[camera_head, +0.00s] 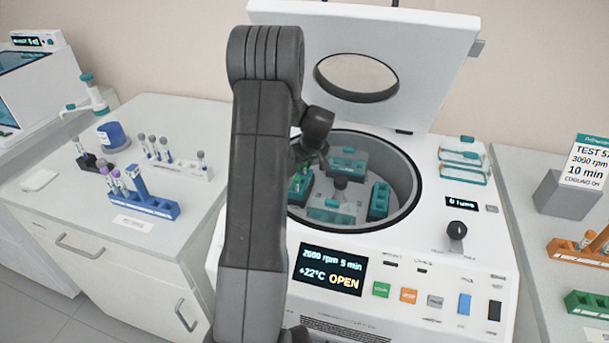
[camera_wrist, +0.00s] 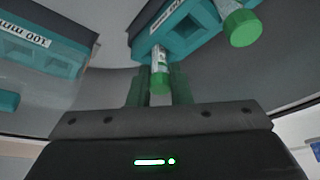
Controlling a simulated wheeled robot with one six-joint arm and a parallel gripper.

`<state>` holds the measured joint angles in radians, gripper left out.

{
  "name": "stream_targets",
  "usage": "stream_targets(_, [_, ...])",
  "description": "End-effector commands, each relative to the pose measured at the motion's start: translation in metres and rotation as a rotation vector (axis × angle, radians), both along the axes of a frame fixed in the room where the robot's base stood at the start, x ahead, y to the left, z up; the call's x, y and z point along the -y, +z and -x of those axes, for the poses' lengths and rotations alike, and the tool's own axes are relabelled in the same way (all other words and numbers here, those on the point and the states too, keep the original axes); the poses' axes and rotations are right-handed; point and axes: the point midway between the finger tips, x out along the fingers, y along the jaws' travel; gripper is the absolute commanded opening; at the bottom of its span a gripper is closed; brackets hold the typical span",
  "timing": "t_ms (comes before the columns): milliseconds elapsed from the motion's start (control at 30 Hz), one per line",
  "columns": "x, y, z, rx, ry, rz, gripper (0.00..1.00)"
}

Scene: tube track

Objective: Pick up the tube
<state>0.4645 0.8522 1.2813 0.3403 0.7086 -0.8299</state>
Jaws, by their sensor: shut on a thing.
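A clear tube with a green cap (camera_wrist: 160,84) shows in the wrist view, between the two fingers of my gripper (camera_wrist: 160,90). My gripper is shut on it near the cap. The tube's far end meets the edge of a teal bucket (camera_wrist: 178,42); I cannot tell how deep it sits. A second green-capped tube (camera_wrist: 241,27) stands to the right, apart from the fingers. In the head view the open centrifuge (camera_head: 420,200) holds several teal buckets (camera_head: 348,162) in its round bowl. My arm hides most of the gripper there.
The centrifuge lid (camera_head: 425,60) is raised behind the bowl. A blue rack (camera_head: 158,207) with tubes and a white rack (camera_head: 190,170) stand on the left bench. An orange rack (camera_head: 575,252) and a green rack (camera_head: 588,304) are at the right. The bowl wall encloses the gripper closely.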

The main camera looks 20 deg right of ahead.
Motion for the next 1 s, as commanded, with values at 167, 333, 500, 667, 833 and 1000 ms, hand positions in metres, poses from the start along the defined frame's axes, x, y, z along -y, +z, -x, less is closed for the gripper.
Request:
stream_targets(167, [0.0,0.001,0.0,0.001,0.0,0.0,0.05])
stream_targets(333, [0.0,0.019,-0.001,0.004,-0.001,0.001,0.05])
stream_targets(500, [0.0,0.054,-0.001,0.005,0.0,0.002,0.05])
stream_targets(667, [0.0,0.083,-0.001,0.003,0.0,0.002,0.05])
stream_targets(833, [0.0,0.098,0.0,0.001,0.001,0.0,0.05])
stream_targets(1000, [0.0,0.101,0.0,0.0,0.0,0.0,0.05])
